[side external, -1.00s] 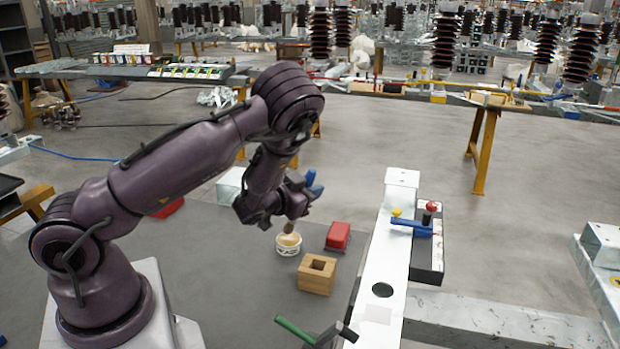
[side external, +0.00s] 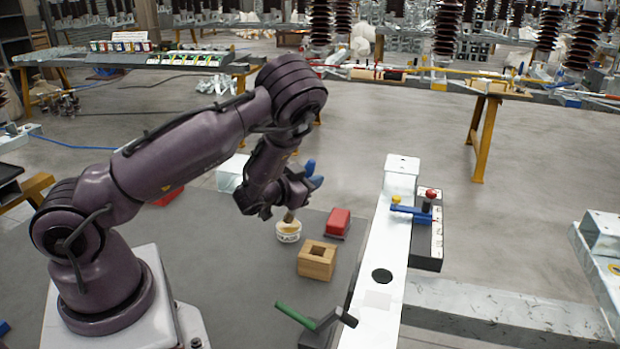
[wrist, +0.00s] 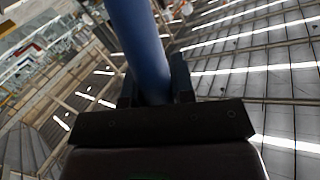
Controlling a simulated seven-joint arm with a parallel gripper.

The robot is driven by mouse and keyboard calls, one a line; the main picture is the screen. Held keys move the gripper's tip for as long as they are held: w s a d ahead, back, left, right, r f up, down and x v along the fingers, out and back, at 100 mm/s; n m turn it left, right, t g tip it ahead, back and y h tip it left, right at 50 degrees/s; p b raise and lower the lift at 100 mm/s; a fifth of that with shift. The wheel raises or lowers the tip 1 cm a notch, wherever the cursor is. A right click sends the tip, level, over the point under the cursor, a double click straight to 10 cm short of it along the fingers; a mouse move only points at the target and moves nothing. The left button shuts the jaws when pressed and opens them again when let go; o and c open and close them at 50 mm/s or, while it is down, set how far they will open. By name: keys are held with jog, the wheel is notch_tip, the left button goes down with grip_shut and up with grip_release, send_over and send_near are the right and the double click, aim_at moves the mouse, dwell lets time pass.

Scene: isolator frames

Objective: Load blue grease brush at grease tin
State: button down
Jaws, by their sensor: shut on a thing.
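My gripper (side external: 295,191) is shut on the blue grease brush (side external: 314,178). The blue handle sticks up and out past the fingers. The brush's lower end points down at the grease tin (side external: 289,236), a small round white tin with pale content on the grey mat. The brush tip is at the tin's mouth; I cannot tell how deep it reaches. In the wrist view the blue handle (wrist: 142,48) rises between the two dark fingers, and the tin is out of sight.
A wooden block with a square hole (side external: 317,262) stands just right of the tin, with a red block (side external: 337,223) behind it. A white beam (side external: 390,240) runs along the right.

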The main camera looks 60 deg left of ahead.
jog(key=shift+f, duration=0.65)
dwell(1.2)
notch_tip(320, 180, up, 7)
dwell(0.8)
dwell(0.4)
